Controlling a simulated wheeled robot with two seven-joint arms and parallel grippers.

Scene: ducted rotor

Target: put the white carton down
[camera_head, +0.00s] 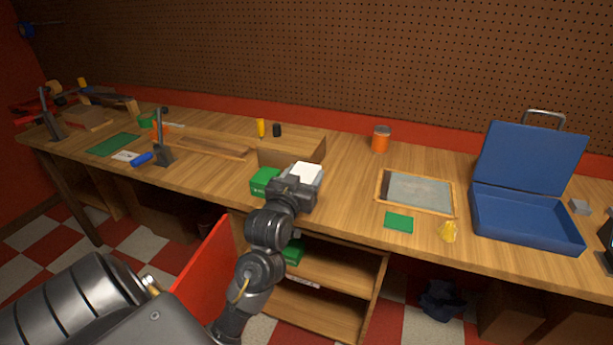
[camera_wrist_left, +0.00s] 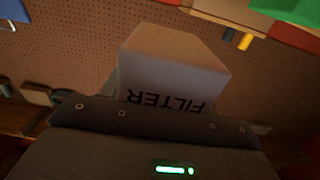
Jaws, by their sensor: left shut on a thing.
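The white carton (camera_head: 306,171) is held at the far end of my left gripper (camera_head: 292,188), over the front part of the workbench. In the left wrist view the carton (camera_wrist_left: 172,75) stands up out of the jaws, with the word FILTER on one side. The picture in that view is upside down. My left gripper is shut on the carton and hides its lower part in the head view, so I cannot tell whether it touches the bench. A green box (camera_head: 265,181) is close beside it on the left. My right gripper is not in view.
A framed grey panel (camera_head: 420,188), a green card (camera_head: 399,222), a yellow item (camera_head: 447,231) and an open blue case (camera_head: 525,216) are to the right. Bare benchtop (camera_head: 345,185) lies between carton and panel. An orange can (camera_head: 381,139) stands behind.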

